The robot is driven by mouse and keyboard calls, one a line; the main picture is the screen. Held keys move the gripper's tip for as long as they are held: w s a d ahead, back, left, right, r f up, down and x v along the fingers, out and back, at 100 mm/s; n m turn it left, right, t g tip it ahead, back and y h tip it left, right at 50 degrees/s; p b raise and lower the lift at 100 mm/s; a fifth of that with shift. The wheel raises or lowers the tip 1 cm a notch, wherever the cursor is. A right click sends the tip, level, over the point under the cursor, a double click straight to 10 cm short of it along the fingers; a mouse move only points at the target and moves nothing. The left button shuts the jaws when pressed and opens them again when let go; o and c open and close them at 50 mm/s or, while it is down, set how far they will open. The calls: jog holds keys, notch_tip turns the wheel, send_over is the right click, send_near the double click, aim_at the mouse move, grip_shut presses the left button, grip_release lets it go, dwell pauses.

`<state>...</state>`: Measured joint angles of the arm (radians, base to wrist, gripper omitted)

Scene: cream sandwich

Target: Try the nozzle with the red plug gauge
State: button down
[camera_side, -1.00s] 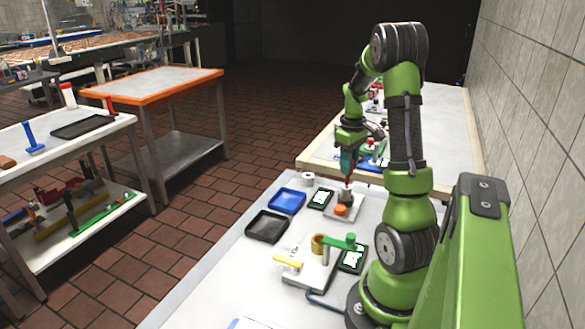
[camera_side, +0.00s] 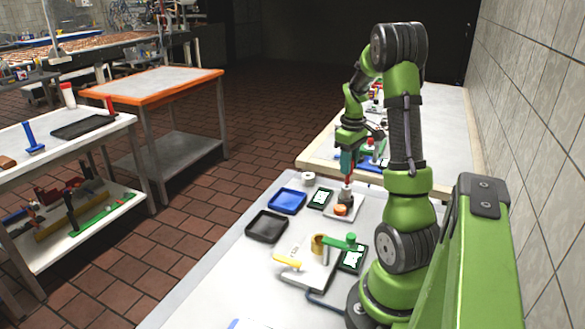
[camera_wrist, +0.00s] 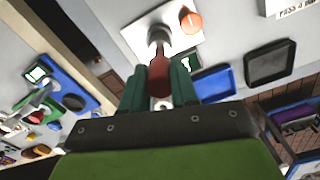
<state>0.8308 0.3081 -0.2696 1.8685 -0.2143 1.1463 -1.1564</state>
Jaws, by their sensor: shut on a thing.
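My gripper (camera_wrist: 158,90) is shut on the red plug gauge (camera_wrist: 159,74), holding it by its red handle. In the side view, the gripper (camera_side: 347,165) points down and the gauge (camera_side: 348,182) stands about upright below it. Under the gauge is a grey piece, seemingly the nozzle (camera_side: 346,196), on a white plate (camera_side: 354,206). It also shows at the end of the red handle in the wrist view (camera_wrist: 158,36). The gauge meets its top; I cannot tell how far it sits inside. An orange round piece (camera_side: 341,210) is beside it on the plate.
A blue tray (camera_side: 287,201), a black tray (camera_side: 267,227) and a dark-framed display (camera_side: 320,198) lie left of the plate. Nearer are a fixture with a green arm (camera_side: 340,243), a brass cylinder (camera_side: 318,243), a yellow handle (camera_side: 287,261) and another display (camera_side: 353,257).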

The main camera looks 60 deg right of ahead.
jog(key=shift+f, duration=0.6)
dwell(1.5)
jog(key=shift+r, duration=0.15)
jog(key=shift+r, duration=3.4)
